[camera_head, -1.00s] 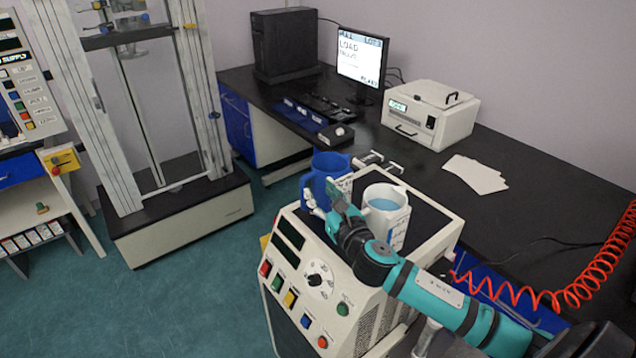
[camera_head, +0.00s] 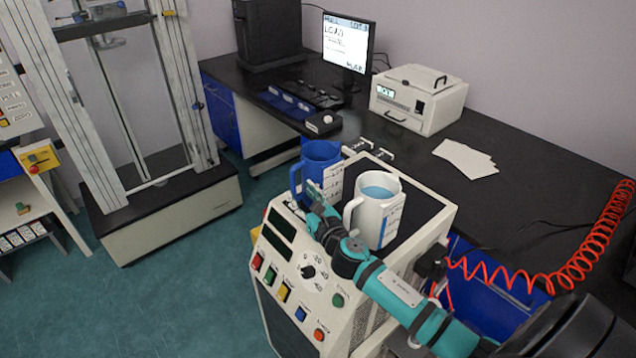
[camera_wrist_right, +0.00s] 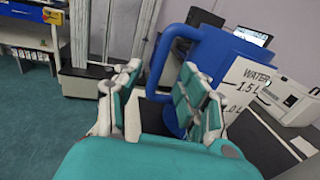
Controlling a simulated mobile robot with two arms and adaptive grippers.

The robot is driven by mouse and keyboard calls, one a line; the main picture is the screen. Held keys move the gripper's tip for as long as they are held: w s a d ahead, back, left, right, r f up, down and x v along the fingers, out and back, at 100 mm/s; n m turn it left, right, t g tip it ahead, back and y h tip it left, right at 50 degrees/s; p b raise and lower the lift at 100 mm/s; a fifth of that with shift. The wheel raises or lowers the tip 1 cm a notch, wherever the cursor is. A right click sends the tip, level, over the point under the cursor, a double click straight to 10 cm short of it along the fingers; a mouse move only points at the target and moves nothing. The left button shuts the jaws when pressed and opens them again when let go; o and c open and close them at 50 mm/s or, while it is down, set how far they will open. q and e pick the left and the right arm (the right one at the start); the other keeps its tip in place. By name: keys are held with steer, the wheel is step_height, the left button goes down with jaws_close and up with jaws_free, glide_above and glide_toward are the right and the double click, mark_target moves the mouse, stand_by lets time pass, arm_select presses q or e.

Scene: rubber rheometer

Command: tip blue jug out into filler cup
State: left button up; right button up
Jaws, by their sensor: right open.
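The blue jug (camera_head: 322,158) stands upright on the dark top of the cream control cabinet, its handle toward my gripper. In the right wrist view the jug (camera_wrist_right: 230,58) shows a white "WATER" label, and its handle (camera_wrist_right: 163,75) lies between the spread fingers. My right gripper (camera_head: 318,192) is open at the handle; contact cannot be told. A white jug (camera_head: 373,218) with blue liquid stands to the right of the blue one, close behind the gripper. Nothing is marked as the filler cup, so I cannot tell which vessel it is. My left gripper is out of view.
The cream cabinet (camera_head: 279,232) has buttons and a dial on its front. Behind it, a black bench (camera_head: 545,172) carries a monitor (camera_head: 347,43), a white instrument (camera_head: 417,98) and papers (camera_head: 465,157). A red coiled cord (camera_head: 575,268) hangs at the right.

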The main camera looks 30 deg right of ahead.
mark_target(295, 183)
steer(key=w, duration=0.4)
steer(key=shift+w+d, duration=0.1)
steer(key=shift+w, duration=0.2)
steer(key=shift+s, duration=0.15)
steer(key=shift+c, duration=1.4)
jaws_close()
steer(key=shift+r, duration=0.35)
